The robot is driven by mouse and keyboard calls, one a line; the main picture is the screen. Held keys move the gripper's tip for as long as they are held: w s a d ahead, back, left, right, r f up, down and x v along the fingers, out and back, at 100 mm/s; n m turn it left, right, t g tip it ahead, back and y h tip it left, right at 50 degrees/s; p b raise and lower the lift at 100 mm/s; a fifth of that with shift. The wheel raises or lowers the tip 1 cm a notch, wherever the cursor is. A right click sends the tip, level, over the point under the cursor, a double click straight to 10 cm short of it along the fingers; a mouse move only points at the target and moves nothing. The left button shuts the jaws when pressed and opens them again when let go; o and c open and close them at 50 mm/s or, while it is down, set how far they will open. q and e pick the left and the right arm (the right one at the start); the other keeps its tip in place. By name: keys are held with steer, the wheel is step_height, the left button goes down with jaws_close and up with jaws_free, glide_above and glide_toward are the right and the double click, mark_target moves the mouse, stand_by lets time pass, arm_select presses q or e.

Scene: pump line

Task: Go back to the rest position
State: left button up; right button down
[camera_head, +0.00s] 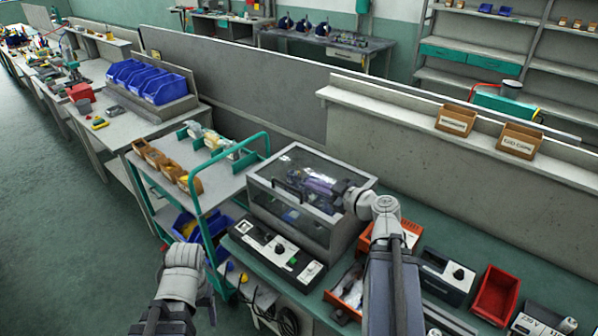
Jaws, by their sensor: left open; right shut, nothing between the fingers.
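My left gripper (187,232) is at lower left, beyond my pale wrist, beside the trolley and its lower blue bin. It is open; its fingers are small and partly hidden by the wrist. My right gripper (340,189) is shut with nothing in it. It is at the right side of the clear-topped test box (262,205), over or against its cover. A purple and grey pump-like part (318,183) shows through the cover, partly hidden by the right gripper. I cannot tell whether the gripper touches the box.
A trolley with a green handle (262,137) stands left of the box. A black control panel (275,248) lies in front of it. A red bin (496,296) and grey devices stand on the bench at right. Floor at far left is clear.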

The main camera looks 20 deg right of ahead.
steer(key=shift+a, duration=0.1)
steer(key=s+a+f+g+y, duration=0.15)
steer(key=a+f+g, duration=0.3)
steer(key=a, duration=0.45)
steer(key=s+a+f+g, duration=0.2)
steer(key=a+f+g, duration=0.3)
steer(key=a, duration=0.4)
steer(key=s+a+f+m+g+h, duration=0.2)
steer(key=s+a+f+h, duration=0.1)
steer(key=s, duration=0.3)
steer(key=s+a+f+m+g+h, duration=0.3)
steer(key=s+a+f+h, duration=0.1)
steer(key=s+h, duration=0.1)
steer(key=shift+s+a+f+h, duration=0.15)
steer(key=shift+s+f+h, duration=0.2)
steer(key=shift+s, duration=0.3)
